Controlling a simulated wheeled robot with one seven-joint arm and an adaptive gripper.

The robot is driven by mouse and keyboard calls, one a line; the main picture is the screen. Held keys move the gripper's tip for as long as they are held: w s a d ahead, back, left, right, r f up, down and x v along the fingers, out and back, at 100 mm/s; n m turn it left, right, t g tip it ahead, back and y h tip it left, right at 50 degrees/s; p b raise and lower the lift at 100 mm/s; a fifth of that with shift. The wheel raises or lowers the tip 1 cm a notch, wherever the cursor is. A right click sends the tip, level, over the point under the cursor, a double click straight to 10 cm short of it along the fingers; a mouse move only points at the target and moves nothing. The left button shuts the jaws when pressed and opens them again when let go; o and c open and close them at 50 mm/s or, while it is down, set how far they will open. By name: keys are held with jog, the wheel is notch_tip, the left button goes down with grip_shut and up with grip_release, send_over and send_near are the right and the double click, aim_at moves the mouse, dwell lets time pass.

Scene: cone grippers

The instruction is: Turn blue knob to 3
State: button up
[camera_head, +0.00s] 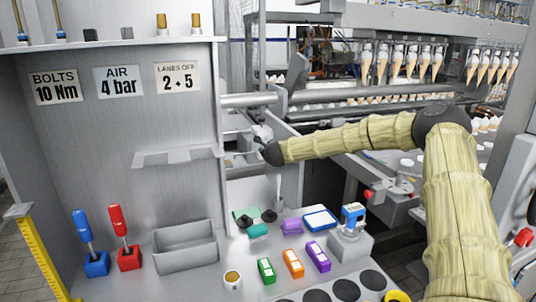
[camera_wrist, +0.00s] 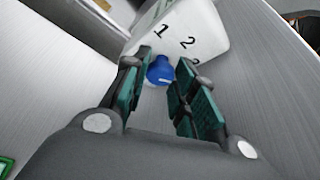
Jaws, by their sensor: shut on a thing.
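The blue knob (camera_wrist: 159,70) shows in the wrist view, with a short pale mark on its near side. It sits on a white dial plate (camera_wrist: 205,28) with the numbers 1 and 2; a third number is partly hidden by the right finger. My gripper (camera_wrist: 163,76) has its green-padded fingers on either side of the knob and is shut on it. In the head view, my gripper (camera_head: 262,136) reaches left to the side of the grey panel. The knob cannot be made out there.
A grey shelf (camera_head: 178,157) juts from the panel left of my gripper. Rows of cones (camera_head: 410,62) hang in the machine behind my arm.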

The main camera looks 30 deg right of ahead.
jog(key=shift+f, duration=0.1)
dwell(0.3)
jog(key=o, duration=1)
jog(key=shift+o, duration=0.2)
jog(key=shift+s, duration=0.1)
